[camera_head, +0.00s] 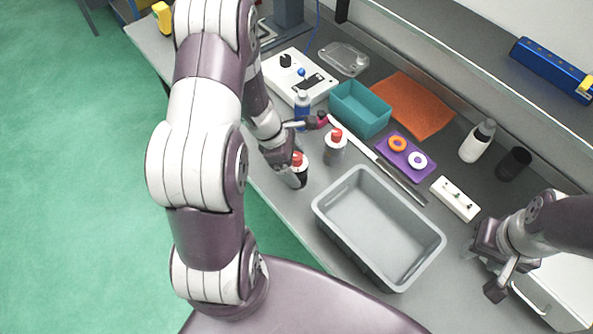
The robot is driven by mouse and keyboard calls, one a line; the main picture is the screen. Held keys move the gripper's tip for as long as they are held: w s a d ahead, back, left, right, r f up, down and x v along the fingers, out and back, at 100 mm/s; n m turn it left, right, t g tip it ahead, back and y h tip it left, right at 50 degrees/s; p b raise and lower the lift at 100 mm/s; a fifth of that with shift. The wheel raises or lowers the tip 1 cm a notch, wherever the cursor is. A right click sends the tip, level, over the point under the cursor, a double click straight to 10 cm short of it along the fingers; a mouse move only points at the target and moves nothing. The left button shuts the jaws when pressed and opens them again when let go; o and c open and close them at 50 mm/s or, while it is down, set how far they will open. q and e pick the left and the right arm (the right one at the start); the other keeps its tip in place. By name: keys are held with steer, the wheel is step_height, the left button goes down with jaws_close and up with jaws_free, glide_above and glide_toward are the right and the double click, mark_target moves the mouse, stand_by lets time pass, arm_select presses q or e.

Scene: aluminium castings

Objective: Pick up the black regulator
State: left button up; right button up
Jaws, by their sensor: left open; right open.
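A black piece with a red cap (299,178), which looks like the black regulator, stands upright near the left edge of the bench. My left gripper (300,146) is open right at it and partly covers its left side. I cannot tell whether the fingers touch it. My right gripper (482,272) is open and empty at the lower right, far from both pieces.
A grey bin (427,246) stands right in front of the red-capped pieces. Behind are a blue bottle (302,104), a teal box (361,124), a long metal bar (402,182) and a purple tray (391,154). A white bottle (474,146) and a black cup (513,164) stand at the right.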

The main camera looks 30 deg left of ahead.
arm_select(q)
steer(key=shift+w+d+f, duration=0.15)
steer(key=shift+d+f, duration=0.05)
steer(key=shift+f, duration=0.45)
steer(key=shift+w+d+f, duration=0.1)
steer(key=shift+d+f, duration=0.05)
steer(key=shift+d, duration=0.05)
steer(key=c, duration=1.3)
